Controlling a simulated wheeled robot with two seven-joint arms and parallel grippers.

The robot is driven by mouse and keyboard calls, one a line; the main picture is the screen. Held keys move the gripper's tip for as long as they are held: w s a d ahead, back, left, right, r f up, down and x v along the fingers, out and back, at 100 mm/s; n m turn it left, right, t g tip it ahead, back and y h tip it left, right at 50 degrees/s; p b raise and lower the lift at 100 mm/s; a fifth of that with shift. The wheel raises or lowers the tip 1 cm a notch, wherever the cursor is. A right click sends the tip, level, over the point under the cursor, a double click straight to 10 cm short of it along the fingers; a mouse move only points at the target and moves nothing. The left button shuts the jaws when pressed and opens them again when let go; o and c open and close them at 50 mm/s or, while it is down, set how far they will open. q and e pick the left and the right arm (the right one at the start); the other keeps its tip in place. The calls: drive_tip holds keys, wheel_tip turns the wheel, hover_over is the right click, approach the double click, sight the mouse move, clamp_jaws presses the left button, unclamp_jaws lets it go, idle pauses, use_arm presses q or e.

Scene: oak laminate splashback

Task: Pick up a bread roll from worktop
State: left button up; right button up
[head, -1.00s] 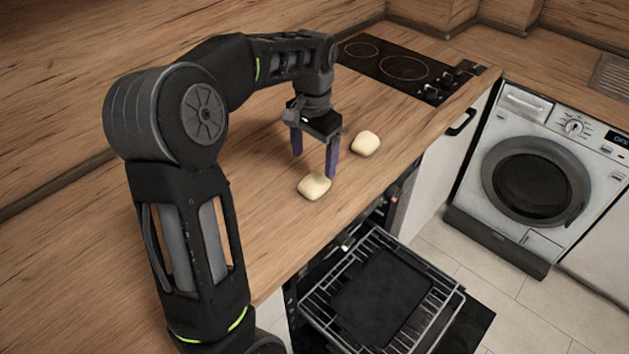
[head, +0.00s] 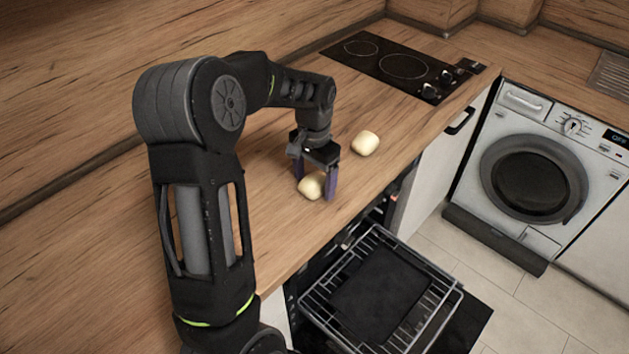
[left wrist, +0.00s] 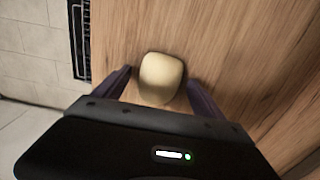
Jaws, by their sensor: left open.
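A pale bread roll (head: 312,186) lies on the wooden worktop (head: 262,222) near its front edge. My left gripper (head: 315,190) is open and low over this roll, with one purple finger on each side of it. In the left wrist view the roll (left wrist: 160,78) shows between the two fingers (left wrist: 157,90), with a visible gap to the right finger. Part of the roll is hidden behind the gripper in the head view. A second roll (head: 365,143) lies farther back to the right, clear of the gripper. My right gripper is not in view.
A black hob (head: 375,55) is set in the worktop behind the second roll. Below the front edge, an open oven has its wire rack (head: 440,300) pulled out with a dark tray (head: 382,292) on it. A washing machine (head: 545,170) stands at the right.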

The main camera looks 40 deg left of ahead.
use_arm(q)
drive_tip(key=shift+f, duration=0.15)
drive_tip(key=shift+c, duration=0.3)
drive_tip(key=c, duration=1.4)
